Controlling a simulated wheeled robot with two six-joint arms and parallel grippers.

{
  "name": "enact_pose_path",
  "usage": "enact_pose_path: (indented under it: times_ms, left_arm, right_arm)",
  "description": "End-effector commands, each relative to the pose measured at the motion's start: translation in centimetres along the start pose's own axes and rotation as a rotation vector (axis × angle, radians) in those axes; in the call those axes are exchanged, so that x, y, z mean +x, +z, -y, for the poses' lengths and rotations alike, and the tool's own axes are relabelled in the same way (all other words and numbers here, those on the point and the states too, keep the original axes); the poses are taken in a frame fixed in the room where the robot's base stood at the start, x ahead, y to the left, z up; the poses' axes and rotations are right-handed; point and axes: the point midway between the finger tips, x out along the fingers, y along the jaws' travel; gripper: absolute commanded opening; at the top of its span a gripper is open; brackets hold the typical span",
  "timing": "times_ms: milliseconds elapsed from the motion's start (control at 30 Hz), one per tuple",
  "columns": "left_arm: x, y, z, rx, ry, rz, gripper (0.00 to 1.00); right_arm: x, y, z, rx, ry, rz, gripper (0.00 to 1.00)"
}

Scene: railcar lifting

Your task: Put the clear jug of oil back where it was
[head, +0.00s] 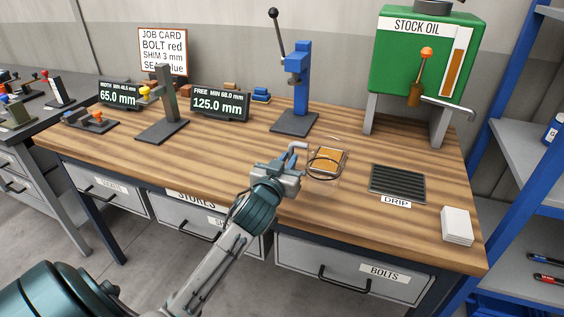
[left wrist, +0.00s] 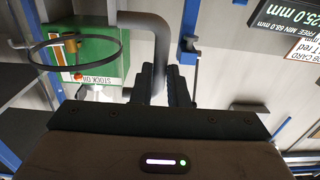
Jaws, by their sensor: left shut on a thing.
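The clear jug (head: 341,172) stands out by its dark round rim and the amber oil inside it. It is over the middle of the bench, left of the drip grate; I cannot tell whether its base touches the wood. My left gripper (head: 286,172) is shut on the jug's grey bent handle, on the jug's left side. In the left wrist view the handle (left wrist: 152,35) passes down between the fingers (left wrist: 163,82), with the dark rim ring at upper left. The right gripper is in neither view.
The dark drip grate (head: 397,181), labelled DRIP, is bare. The green STOCK OIL tank (head: 400,55) stands behind it on legs. A blue press (head: 300,85) and a FREE display (head: 219,104) stand at the back. White cards (head: 457,226) lie at right. The front middle wood is clear.

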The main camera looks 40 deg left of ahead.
Motion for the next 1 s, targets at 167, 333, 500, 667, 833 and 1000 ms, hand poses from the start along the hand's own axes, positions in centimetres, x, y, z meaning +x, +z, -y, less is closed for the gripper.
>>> enact_pose_path:
  times_ms: [167, 333, 500, 667, 833, 1000]
  left_arm:
    - [2.6, 0.1, 2.2, 0.004, -0.001, -0.001, 0.00]
    - [3.3, 0.7, 2.8, 0.000, 0.000, 0.001, 0.00]
    - [3.2, 3.1, 2.7, -0.001, 0.000, 0.003, 0.00]
    - [3.2, 3.9, 2.7, -0.001, 0.002, 0.000, 0.00]
    - [3.2, 3.9, 2.7, 0.000, 0.002, -0.001, 0.00]
    - [3.2, 4.2, 2.7, 0.000, 0.001, 0.000, 0.22]
  right_arm:
    - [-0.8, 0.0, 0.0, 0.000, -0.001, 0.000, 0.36]
    - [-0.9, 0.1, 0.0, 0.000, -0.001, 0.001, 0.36]
    - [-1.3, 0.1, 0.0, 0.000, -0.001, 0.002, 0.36]
    - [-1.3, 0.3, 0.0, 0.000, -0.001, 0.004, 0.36]
    - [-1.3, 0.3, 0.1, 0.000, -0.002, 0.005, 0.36]
    - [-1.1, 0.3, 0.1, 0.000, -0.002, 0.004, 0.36]
